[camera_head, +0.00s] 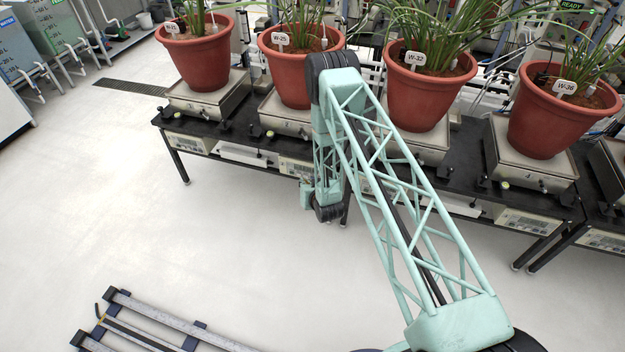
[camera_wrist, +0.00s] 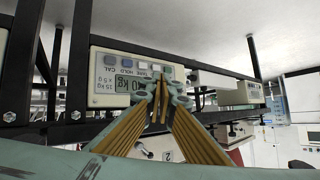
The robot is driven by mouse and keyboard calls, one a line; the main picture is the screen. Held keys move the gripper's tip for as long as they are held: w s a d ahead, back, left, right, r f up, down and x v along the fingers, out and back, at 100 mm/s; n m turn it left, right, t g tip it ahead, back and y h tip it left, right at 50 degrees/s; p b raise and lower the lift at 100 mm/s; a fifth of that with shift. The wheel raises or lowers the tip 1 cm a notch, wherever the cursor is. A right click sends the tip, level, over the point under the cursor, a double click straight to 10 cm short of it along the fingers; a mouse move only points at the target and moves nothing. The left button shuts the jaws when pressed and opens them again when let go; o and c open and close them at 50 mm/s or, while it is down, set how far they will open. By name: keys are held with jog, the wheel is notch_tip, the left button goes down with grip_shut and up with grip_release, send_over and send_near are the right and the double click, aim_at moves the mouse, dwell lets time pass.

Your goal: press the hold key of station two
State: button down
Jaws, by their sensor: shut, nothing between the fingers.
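Contact cannot be told. A plate marked 2 (camera_wrist: 168,156) shows between the fingers. In the head view the panel (camera_head: 297,168) is partly behind my arm.
The black bench (camera_head: 465,165) carries scales with red pots W-25 (camera_head: 295,80), W-32 (camera_head: 425,90) and W-36 (camera_head: 550,125). Black frame bars (camera_wrist: 80,45) stand left of the panel in the wrist view. The floor (camera_head: 190,230) before the bench is mostly clear; a rail lies lower left.

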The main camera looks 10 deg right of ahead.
jog(key=s+f, duration=0.4)
jog(key=f, duration=0.3)
jog(key=shift+a, duration=0.2)
jog(key=shift+w+d, duration=0.1)
jog(key=shift+w, duration=0.05)
jog(key=w+d+b, duration=0.1)
jog(key=w+d, duration=0.3)
jog(key=w, duration=0.3)
jog(key=shift+w, duration=0.15)
dwell(0.8)
jog(key=shift+w+d, duration=0.5)
jog(key=shift+w, duration=0.25)
dwell(2.9)
jog(key=shift+s+a, duration=0.1)
jog(key=shift+s, duration=0.1)
jog(key=shift+s+a, duration=0.3)
jog(key=shift+s, duration=0.2)
jog(key=shift+s+a, duration=0.1)
jog(key=shift+s, duration=0.1)
dwell(0.3)
